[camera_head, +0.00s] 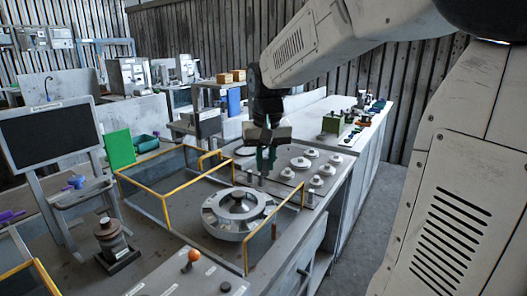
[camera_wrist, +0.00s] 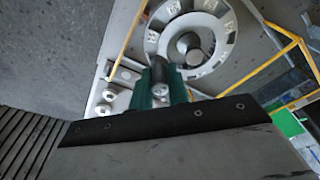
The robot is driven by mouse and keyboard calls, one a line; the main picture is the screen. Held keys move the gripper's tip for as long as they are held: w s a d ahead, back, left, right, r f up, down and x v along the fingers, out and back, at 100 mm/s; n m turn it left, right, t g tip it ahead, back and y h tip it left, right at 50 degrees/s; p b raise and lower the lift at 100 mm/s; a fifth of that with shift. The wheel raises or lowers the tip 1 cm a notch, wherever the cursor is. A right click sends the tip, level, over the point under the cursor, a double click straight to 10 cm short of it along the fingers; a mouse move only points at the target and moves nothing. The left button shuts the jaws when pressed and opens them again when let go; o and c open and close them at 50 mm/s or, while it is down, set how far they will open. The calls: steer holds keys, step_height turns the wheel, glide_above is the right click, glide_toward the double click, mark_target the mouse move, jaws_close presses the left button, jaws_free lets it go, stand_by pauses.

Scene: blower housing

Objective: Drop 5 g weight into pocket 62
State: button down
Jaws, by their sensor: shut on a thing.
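My gripper (camera_head: 265,162) points down above the bench with its green fingers shut on a small grey cylindrical weight. In the wrist view the fingers (camera_wrist: 162,88) close around the weight (camera_wrist: 158,72). The pale round wheel (camera_head: 225,229) with pockets around its rim lies on the bench, below and left of my gripper in the head view. The wheel also shows in the wrist view (camera_wrist: 218,62), with labelled rim pockets beyond the held weight. The labels are too small to read, so I cannot tell which pocket is 62.
Yellow rails (camera_head: 166,211) frame the wheel's area. Several pale round pieces (camera_head: 300,163) stand on the bench right of my gripper. A dark stacked fixture (camera_head: 110,238) and an orange knob (camera_head: 194,255) are at the front left. A monitor (camera_head: 48,135) stands at the left.

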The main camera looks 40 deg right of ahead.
steer(key=shift+f, duration=6.55)
steer(key=shift+s+a+f, duration=0.1)
steer(key=shift+s+f, duration=0.2)
steer(key=shift+f, duration=0.1)
